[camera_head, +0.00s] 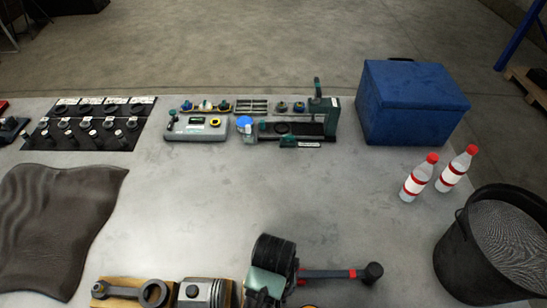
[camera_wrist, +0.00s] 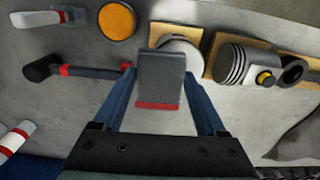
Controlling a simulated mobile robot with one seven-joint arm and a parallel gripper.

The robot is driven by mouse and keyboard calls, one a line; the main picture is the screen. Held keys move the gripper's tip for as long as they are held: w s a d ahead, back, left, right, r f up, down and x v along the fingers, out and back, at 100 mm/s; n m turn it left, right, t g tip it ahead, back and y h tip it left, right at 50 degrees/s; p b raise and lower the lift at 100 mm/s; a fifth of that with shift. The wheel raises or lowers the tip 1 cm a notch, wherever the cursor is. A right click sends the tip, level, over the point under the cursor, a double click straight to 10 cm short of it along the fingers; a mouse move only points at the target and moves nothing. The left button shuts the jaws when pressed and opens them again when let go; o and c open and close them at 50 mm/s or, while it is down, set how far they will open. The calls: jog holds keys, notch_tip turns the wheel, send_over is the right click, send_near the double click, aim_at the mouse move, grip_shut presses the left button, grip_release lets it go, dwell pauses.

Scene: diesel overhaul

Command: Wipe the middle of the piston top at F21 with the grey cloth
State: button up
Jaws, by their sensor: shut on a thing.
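In the wrist view my gripper (camera_wrist: 161,76) is shut on a dark grey folded piece with a red edge, which I take as the grey cloth (camera_wrist: 160,92). A pale round top, likely the piston top (camera_wrist: 184,48), stands on a wooden board just beyond the cloth and is partly hidden by it. I cannot tell whether they touch. No F21 label is readable. In the head view my arm end hides this spot at the bottom middle.
A ringed piston (camera_head: 205,292) lies beside a connecting rod (camera_head: 130,290). A red-banded bar tool (camera_head: 325,274) lies right of my arm. Bottles (camera_head: 418,178), a black bucket (camera_head: 465,255) and a blue box (camera_head: 410,105) stand right. The middle table is clear.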

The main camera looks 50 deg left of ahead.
jog(key=shift+w+d+r+p, duration=0.1)
jog(key=shift+w+r+p, duration=0.1)
jog(key=shift+r+p, duration=0.65)
jog(key=shift+w+r, duration=0.15)
jog(key=shift+r, duration=0.25)
jog(key=shift+s+r, duration=0.3)
jog(key=shift+r, duration=0.5)
jog(key=shift+w+f, duration=0.1)
jog(key=shift+w, duration=0.1)
jog(key=shift+s, duration=0.15)
